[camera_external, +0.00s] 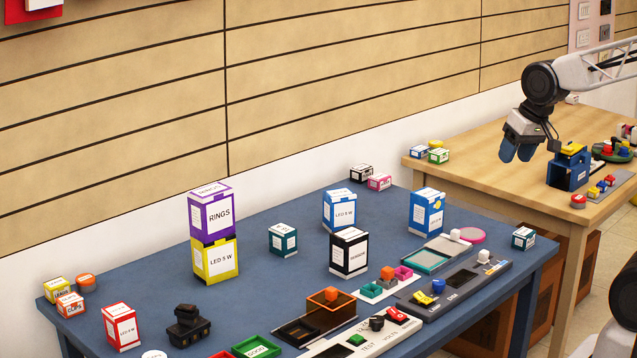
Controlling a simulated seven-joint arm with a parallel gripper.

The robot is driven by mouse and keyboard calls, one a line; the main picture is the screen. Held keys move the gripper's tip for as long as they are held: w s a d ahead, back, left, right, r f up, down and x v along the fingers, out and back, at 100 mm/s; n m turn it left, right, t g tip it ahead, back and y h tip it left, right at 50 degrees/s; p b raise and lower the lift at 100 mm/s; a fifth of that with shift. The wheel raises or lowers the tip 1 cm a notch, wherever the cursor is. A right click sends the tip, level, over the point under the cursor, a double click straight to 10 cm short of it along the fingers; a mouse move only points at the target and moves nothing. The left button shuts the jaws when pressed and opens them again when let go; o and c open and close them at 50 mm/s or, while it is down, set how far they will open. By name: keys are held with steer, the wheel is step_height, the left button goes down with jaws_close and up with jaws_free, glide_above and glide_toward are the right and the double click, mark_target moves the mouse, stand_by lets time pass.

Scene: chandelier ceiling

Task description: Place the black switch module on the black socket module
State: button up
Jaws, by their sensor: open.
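At the front left of the blue table, a small black piece, which looks like the black switch module (186,311), sits on top of a wider black block, which looks like the black socket module (188,333). Both are dark and small, so I cannot tell whether the upper piece is seated or just resting on it. My gripper (516,151) is open and empty, with blue fingertips pointing down. It hangs at the upper right, around the wooden table, far from the black pieces.
A red-and-white box (120,325) stands left of the black pieces; a green tray (258,347) lies to their right. Stacked purple (211,211) and yellow (215,260) boxes stand behind. A blue holder (568,170) stands near my gripper. The blue table's left middle is clear.

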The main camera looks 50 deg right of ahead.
steer(key=s+d+n+g+h, duration=0.1)
steer(key=s+d+n, duration=0.1)
steer(key=s+d, duration=0.2)
steer(key=s, duration=0.3)
steer(key=shift+f+n, duration=0.3)
steer(key=shift+f, duration=0.05)
steer(key=shift+s+d, duration=0.1)
stand_by(0.7)
